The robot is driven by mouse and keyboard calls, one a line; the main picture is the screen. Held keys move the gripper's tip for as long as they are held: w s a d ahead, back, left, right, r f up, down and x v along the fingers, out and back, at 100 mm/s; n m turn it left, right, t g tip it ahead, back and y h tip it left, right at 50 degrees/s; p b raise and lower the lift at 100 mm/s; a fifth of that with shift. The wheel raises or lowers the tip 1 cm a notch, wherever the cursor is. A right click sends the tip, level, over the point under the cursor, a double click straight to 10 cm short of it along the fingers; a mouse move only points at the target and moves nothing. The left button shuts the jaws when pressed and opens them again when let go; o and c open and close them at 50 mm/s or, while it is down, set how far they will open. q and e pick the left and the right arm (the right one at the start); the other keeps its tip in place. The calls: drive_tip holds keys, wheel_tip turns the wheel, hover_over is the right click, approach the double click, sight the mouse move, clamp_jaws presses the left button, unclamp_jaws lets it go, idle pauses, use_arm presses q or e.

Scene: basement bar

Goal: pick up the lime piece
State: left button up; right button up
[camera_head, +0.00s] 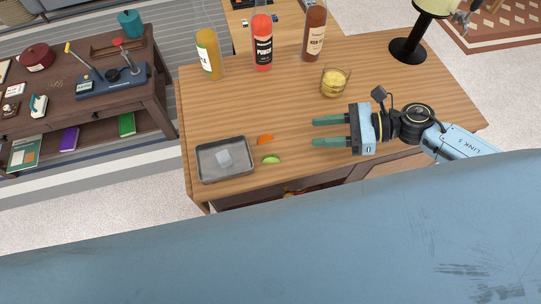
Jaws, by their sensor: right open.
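The lime piece (271,160) is a small green wedge lying on the wooden bar top, just right of a grey metal tray and below an orange piece. My right gripper (314,132) comes in from the right with its two green fingers pointing left. The fingers are apart with nothing between them. The fingertips are to the right of the lime piece and a little farther back, not touching it. My left gripper does not show.
The grey tray (203,170) holds a pale clear cube (224,158). An orange piece (265,139) lies near the lime. A glass with yellow contents (334,83) and bottles (208,54), (263,43), (314,34) stand farther back. The counter (240,103) between is clear.

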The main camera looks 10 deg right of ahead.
drive_tip(key=s+d+n+g, duration=0.1)
drive_tip(key=s+d+f+n+g, duration=0.1)
drive_tip(key=shift+f+n+h, duration=0.25)
drive_tip(key=shift+n+h, duration=0.05)
drive_tip(key=shift+h, duration=0.1)
drive_tip(key=shift+a+f+g, duration=0.25)
drive_tip(key=shift+a+g, duration=0.05)
drive_tip(key=p, duration=0.1)
approach(274, 156)
drive_tip(key=x, duration=0.3)
drive_tip(key=shift+f, duration=0.2)
drive_tip(key=x, duration=0.2)
drive_tip(key=p+x, duration=0.1)
drive_tip(key=x, duration=0.1)
drive_tip(key=shift+a+r, duration=0.2)
drive_tip(key=shift+r, duration=0.05)
drive_tip(key=shift+w+a+f, duration=0.1)
drive_tip(key=shift+a+f, duration=0.15)
drive_tip(key=shift+a, duration=0.2)
clamp_jaws()
